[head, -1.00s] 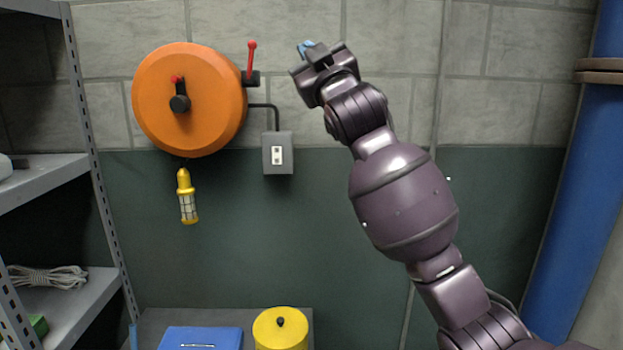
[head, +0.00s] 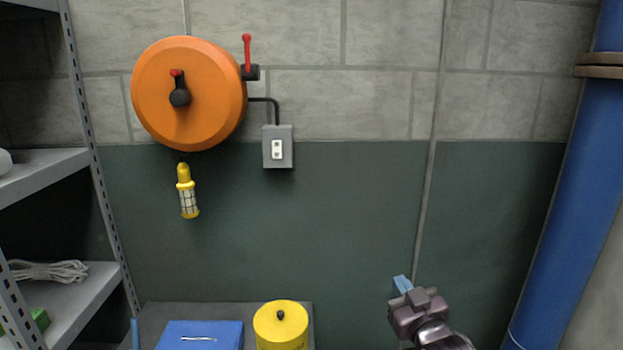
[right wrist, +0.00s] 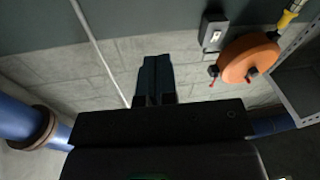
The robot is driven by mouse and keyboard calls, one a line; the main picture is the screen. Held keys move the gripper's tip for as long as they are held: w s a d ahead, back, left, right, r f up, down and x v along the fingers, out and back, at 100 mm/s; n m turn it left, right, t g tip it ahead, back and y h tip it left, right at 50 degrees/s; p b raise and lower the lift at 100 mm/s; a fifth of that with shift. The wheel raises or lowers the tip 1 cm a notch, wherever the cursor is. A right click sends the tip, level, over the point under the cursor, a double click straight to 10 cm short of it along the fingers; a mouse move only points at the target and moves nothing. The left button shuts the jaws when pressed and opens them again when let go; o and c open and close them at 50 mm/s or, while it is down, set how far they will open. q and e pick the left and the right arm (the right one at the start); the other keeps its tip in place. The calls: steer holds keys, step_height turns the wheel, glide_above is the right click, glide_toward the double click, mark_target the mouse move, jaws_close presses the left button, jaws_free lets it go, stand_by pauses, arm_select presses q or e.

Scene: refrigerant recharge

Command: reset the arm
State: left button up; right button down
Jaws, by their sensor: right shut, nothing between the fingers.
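My right gripper (head: 403,285) is low in the head view, right of centre, in front of the dark green lower wall. Its blue fingers are shut with nothing between them, and it touches nothing that I can see. In the right wrist view the closed fingers (right wrist: 155,72) point at the wall. Most of my right arm is below the head view's edge. My left gripper is not in view.
An orange reel (head: 190,110) with a red lever (head: 247,52) hangs on the wall, with a yellow lamp (head: 187,192) below it. A grey switch box (head: 278,158), yellow canister (head: 281,325), blue case (head: 200,335), shelf (head: 45,170) and blue pipe (head: 575,200) surround clear wall.

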steer(key=s+d+f+m+g+h, duration=0.1)
steer(key=s+d+f, duration=0.4)
steer(key=s+f, duration=0.8)
steer(key=s+d+f+m+g+h, duration=0.2)
steer(key=s+d+f+g, duration=0.3)
steer(key=s+f, duration=0.8)
steer(key=shift+s+f+g+h, duration=0.35)
steer(key=shift+s+h, duration=0.25)
steer(key=shift+s, duration=0.25)
